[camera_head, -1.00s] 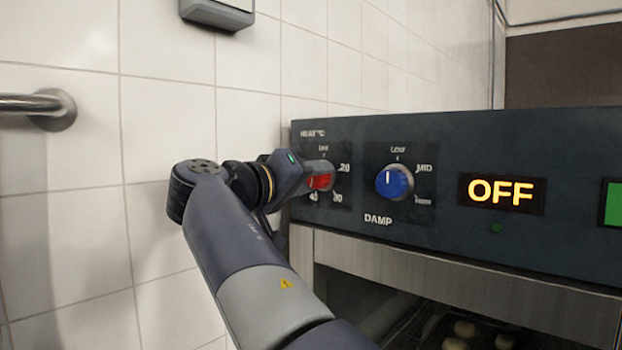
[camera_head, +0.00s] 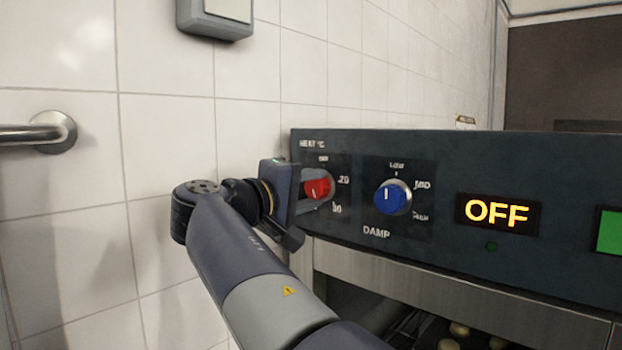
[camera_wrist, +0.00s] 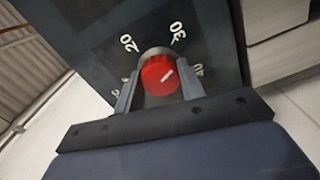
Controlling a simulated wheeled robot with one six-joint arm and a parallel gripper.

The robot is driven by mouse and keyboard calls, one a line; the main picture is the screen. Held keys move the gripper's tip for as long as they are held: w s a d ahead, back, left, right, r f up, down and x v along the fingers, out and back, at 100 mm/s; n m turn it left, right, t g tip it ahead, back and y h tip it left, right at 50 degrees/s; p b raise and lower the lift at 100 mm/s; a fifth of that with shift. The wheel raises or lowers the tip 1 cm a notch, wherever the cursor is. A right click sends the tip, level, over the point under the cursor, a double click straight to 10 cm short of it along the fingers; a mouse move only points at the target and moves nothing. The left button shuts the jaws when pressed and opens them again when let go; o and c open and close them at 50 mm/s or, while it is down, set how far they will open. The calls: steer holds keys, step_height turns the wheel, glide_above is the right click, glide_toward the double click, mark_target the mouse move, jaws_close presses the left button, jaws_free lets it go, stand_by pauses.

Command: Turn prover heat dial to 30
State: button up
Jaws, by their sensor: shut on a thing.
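The red heat dial (camera_head: 317,187) sits at the left end of the dark prover panel (camera_head: 460,170). In the wrist view the dial (camera_wrist: 160,75) has a white pointer line aimed up and right, between the 30 (camera_wrist: 178,32) and 40 (camera_wrist: 198,70) marks. My gripper (camera_head: 312,190) is shut on the dial, and the wrist view shows one finger on each side of it. In the head view the gripper hides the dial's left side and the 40 mark.
A blue damp dial (camera_head: 392,197) sits just right of the heat dial. Farther right are a lit OFF display (camera_head: 497,211) and a green button (camera_head: 612,231). A tiled wall (camera_head: 160,130) with a metal rail (camera_head: 35,134) stands on the left.

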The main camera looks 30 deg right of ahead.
steer(key=shift+n+p, duration=0.95)
steer(key=shift+n, duration=0.65)
steer(key=o, duration=1)
steer(key=b+v, duration=0.2)
steer(key=v, duration=0.8)
steer(key=shift+s+a+b, duration=0.15)
steer(key=shift+a+b, duration=0.2)
steer(key=shift+a, duration=0.05)
